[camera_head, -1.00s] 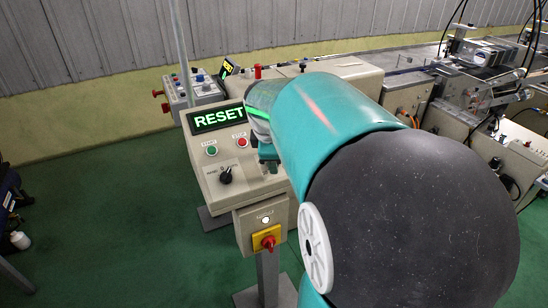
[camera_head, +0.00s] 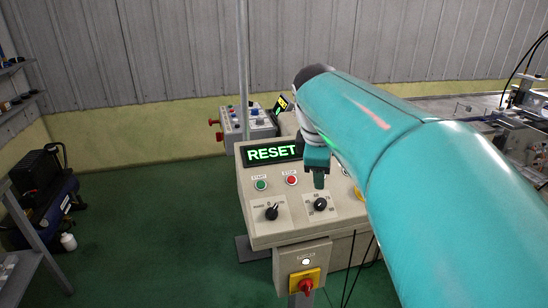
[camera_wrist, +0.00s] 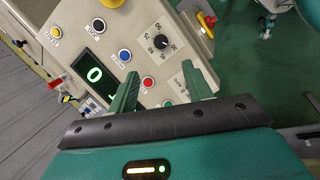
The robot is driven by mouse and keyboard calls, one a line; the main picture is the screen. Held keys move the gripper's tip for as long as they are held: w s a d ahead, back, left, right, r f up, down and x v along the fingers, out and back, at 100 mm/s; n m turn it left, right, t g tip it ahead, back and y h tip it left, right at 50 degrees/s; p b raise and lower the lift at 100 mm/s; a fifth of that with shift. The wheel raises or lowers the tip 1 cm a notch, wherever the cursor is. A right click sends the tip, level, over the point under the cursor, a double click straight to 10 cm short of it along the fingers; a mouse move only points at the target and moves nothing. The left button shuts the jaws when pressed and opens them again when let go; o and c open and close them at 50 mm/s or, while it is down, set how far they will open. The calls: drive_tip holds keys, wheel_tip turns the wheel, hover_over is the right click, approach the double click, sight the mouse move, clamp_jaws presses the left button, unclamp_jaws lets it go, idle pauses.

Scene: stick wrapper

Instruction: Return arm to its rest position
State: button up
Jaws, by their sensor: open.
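My teal arm (camera_head: 385,130) reaches in from the right in the head view and covers the right part of a beige control panel (camera_head: 290,224). My gripper (camera_head: 318,170) is in front of the panel's upper part, above a black knob; the gap to the surface is hard to judge. In the wrist view my gripper (camera_wrist: 162,82) has its two green fingers spread with nothing between them. The panel (camera_wrist: 178,48) lies beyond them. A lit RESET display (camera_head: 272,152) is left of my gripper, with a green button (camera_head: 261,184) and a red button (camera_head: 292,180) below.
A red emergency knob on a yellow plate (camera_head: 305,282) is at the panel's lower front. A grey control box (camera_head: 248,124) and a thin pole (camera_head: 243,70) stand behind. A dark case (camera_head: 45,190) and shelving are at left. Green floor (camera_head: 150,220) is open between.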

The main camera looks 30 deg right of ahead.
drive_tip(key=s+a+f+m+t+y, duration=0.1)
drive_tip(key=s+a+f+m, duration=0.2)
drive_tip(key=a, duration=0.4)
drive_tip(key=s+a+f+m+t+y, duration=0.1)
drive_tip(key=s+a+f+m, duration=0.1)
drive_tip(key=a, duration=0.6)
drive_tip(key=s+a+f+m+t+y, duration=0.1)
drive_tip(key=s+a+f+m, duration=0.2)
drive_tip(key=a+f, duration=0.2)
drive_tip(key=shift+s+a+f+m+y, duration=0.3)
drive_tip(key=shift+s+a+m, duration=0.1)
drive_tip(key=shift+a, duration=0.75)
